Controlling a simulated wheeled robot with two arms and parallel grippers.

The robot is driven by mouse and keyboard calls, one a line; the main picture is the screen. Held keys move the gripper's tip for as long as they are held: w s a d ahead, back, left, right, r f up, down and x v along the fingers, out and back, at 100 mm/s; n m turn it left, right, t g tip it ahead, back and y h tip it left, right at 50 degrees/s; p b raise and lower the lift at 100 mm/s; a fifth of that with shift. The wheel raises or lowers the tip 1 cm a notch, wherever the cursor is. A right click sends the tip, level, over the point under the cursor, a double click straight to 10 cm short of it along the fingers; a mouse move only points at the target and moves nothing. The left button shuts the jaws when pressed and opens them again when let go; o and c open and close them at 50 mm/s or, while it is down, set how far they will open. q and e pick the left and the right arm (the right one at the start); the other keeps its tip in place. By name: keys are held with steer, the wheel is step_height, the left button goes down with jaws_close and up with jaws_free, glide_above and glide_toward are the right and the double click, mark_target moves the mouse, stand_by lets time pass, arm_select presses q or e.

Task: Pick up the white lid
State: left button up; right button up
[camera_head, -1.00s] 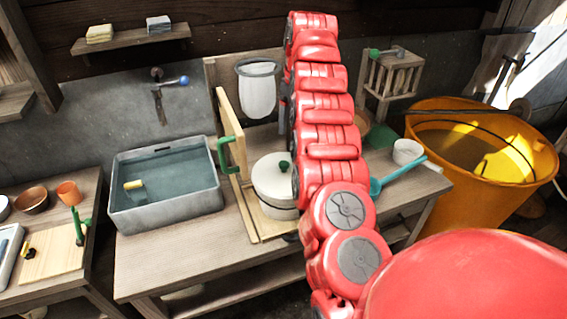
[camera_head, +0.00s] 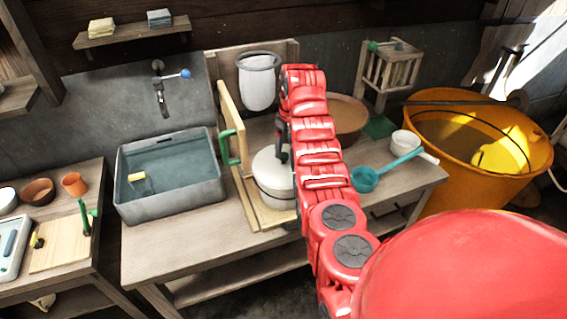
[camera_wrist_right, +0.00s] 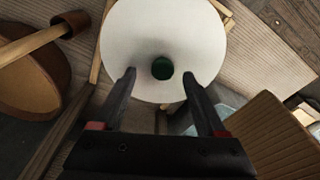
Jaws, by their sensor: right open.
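In the head view the right gripper (camera_head: 282,150) is above the lid and partly hidden. My left gripper is not in view.
An upright wooden panel with a green handle (camera_head: 232,148) stands left of the pot. A grey water basin (camera_head: 170,205) is further left. A brown bowl (camera_head: 347,117), blue ladle (camera_head: 366,179) and white cup (camera_head: 405,143) are to the right. A white mesh bag (camera_head: 257,90) hangs behind.

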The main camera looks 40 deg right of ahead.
mark_target(284, 155)
steer(key=f, duration=0.1)
steer(key=f+p, duration=0.2)
steer(key=shift+w+a+f, duration=0.15)
steer(key=shift+w+a, duration=0.15)
steer(key=shift+w, duration=0.05)
steer(key=shift+w+f, duration=0.1)
steer(key=shift+f, duration=0.55)
steer(key=shift+c, duration=0.3)
jaws_close()
